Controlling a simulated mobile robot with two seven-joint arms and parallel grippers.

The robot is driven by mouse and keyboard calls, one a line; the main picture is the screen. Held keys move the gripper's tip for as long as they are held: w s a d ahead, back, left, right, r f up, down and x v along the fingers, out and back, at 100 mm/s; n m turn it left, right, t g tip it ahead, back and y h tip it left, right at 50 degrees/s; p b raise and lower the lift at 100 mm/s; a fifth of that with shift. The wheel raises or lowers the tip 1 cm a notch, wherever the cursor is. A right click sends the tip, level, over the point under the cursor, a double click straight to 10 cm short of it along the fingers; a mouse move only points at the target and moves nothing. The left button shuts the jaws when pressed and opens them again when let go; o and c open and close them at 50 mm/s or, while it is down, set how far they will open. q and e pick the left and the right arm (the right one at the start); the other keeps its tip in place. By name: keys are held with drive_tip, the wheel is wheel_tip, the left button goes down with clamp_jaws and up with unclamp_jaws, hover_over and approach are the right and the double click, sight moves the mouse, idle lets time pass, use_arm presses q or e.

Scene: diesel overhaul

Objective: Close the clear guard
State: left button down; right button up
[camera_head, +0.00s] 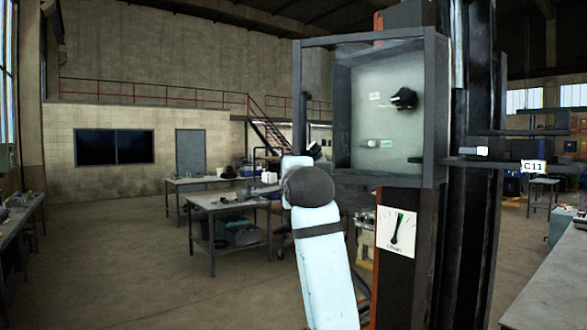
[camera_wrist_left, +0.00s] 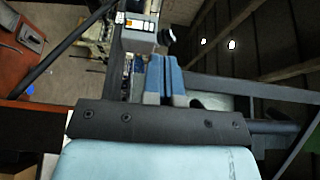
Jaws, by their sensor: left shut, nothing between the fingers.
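The clear guard (camera_head: 297,95) shows as a dark frame with a see-through pane. It stands open, swung out to the left of the dark-framed control box (camera_head: 436,110). Inside the box are a black knob (camera_head: 404,98) and small labels. My left gripper (camera_head: 313,151) is beside the lower part of the guard's outer upright, its fingers partly hidden by my wrist. In the left wrist view its blue fingers (camera_wrist_left: 164,77) are shut together with nothing between them. Dark bars (camera_wrist_left: 250,88) pass close behind them; I cannot tell whether they touch. My right gripper is not in view.
A dark column (camera_head: 480,200) stands right of the box. A card with a lever picture (camera_head: 397,230) hangs below. A thin arm with a C11 tag (camera_head: 533,166) sticks out to the right. Workbenches (camera_head: 225,203) stand behind; the floor at left is open.

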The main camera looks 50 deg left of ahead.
use_arm(q)
drive_tip(key=w+a+m+t+h, duration=0.2)
drive_tip(key=w+t+h, duration=0.1)
drive_tip(key=w, duration=0.3)
drive_tip(key=w+a+m+t+h+p, duration=0.1)
drive_tip(key=w+a+m+t+h, duration=0.1)
drive_tip(key=w, duration=0.4)
drive_tip(key=shift+w+a+m+t+h+p, duration=0.25)
drive_tip(key=shift+m+t+h, duration=0.2)
drive_tip(key=shift+m, duration=0.25)
drive_tip(key=shift+d, duration=0.1)
